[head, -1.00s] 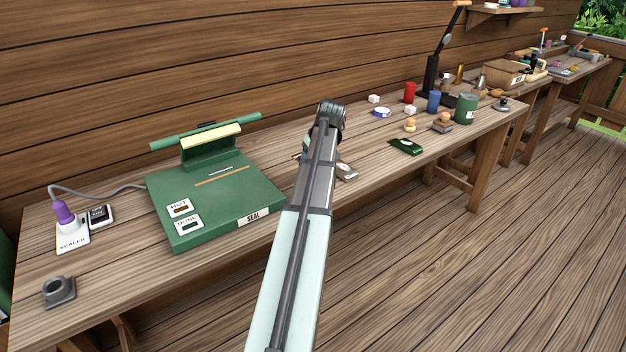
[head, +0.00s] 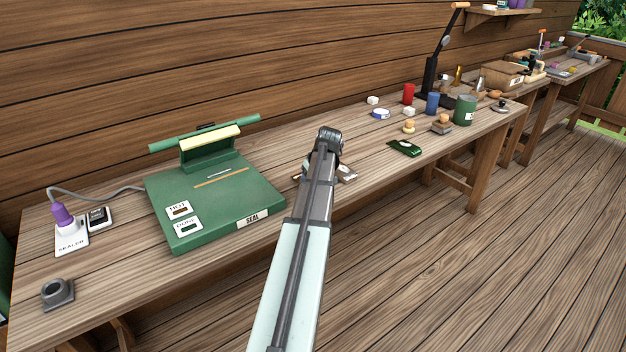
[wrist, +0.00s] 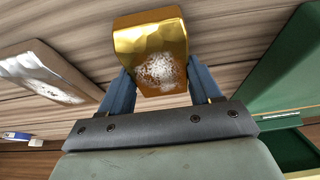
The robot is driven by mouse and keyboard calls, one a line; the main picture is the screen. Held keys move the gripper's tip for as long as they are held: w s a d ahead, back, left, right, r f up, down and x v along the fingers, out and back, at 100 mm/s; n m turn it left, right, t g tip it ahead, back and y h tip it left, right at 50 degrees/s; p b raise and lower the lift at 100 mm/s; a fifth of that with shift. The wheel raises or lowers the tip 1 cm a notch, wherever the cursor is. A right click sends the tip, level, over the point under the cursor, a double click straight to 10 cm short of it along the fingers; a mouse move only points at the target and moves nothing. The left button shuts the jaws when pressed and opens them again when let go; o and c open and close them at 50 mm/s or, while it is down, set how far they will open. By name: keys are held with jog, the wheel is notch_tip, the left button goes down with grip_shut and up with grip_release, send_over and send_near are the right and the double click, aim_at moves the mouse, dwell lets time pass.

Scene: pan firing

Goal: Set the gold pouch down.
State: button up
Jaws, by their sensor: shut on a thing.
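The gold pouch (wrist: 152,52) is held between the two blue fingers of my gripper (wrist: 160,88) in the wrist view. It is shiny gold with a whitish speckled patch on its face. Bench planks lie behind it; I cannot tell whether it touches the bench.
A silver pouch (wrist: 42,72) lies close beside the gripper, partly showing in the head view (head: 347,175). A green pouch (head: 405,147) lies farther right. Red (head: 408,94) and blue (head: 432,103) cylinders and a green canister (head: 464,110) stand beyond.

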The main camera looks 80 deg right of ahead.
jog(key=shift+f, duration=0.1)
jog(key=o, duration=1.1)
jog(key=v, duration=1.2)
jog(key=shift+d, duration=0.1)
